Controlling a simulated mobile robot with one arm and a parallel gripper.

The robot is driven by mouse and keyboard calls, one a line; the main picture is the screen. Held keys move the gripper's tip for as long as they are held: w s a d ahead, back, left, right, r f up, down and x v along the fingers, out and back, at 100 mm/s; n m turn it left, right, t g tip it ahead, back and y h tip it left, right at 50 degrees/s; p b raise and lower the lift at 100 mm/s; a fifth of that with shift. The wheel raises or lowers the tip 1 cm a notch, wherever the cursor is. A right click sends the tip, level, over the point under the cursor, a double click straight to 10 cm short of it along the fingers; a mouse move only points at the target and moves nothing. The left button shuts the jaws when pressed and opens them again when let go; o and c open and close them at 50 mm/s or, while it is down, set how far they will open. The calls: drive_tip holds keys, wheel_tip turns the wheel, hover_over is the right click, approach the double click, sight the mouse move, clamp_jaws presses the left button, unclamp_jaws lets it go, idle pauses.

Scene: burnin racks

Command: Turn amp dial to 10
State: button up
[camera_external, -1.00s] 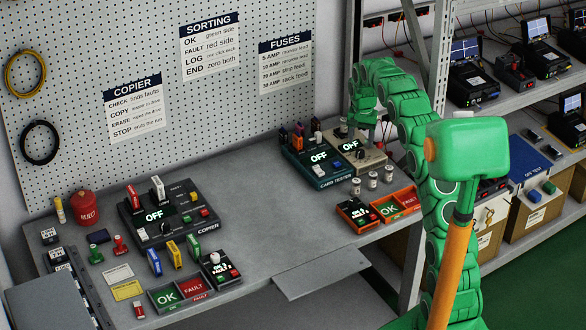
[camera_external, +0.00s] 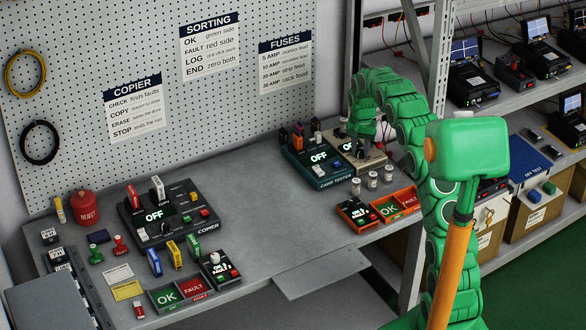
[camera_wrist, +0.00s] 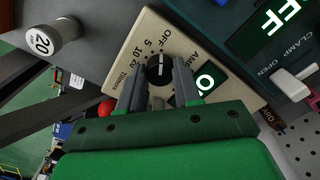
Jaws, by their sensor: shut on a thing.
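The amp dial (camera_wrist: 157,72) is a round black knob with a white pointer line on a beige tester box (camera_wrist: 205,55). The labels OFF, 5, 10 and 20 curve around its upper left in the wrist view. The pointer is up, close to the OFF side. My gripper (camera_wrist: 156,75) has a finger on each side of the dial and is shut on it. In the external view my gripper (camera_external: 361,148) is down at the beige box (camera_external: 373,164), hiding the dial. The box's lit display (camera_wrist: 205,80) is partly covered by a finger.
The dark card tester (camera_external: 318,172), its display lit, stands just left of the beige box. Several small fuse cylinders (camera_external: 372,180) stand in front; one marked 20 (camera_wrist: 63,35) is near in the wrist view. An orange OK/FAULT tray (camera_external: 407,199) lies farther forward.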

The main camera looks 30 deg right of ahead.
sight(360, 151)
drive_tip(key=shift+n, duration=0.4)
drive_tip(key=n, duration=1)
drive_tip(key=shift+n, duration=0.4)
idle(0.4)
drive_tip(key=o, duration=1)
drive_tip(key=shift+o, duration=0.2)
drive_tip(key=shift+r, duration=0.1)
wheel_tip(360, 151, up, 7)
drive_tip(key=shift+w+f, duration=0.1)
drive_tip(key=shift+r, duration=0.45)
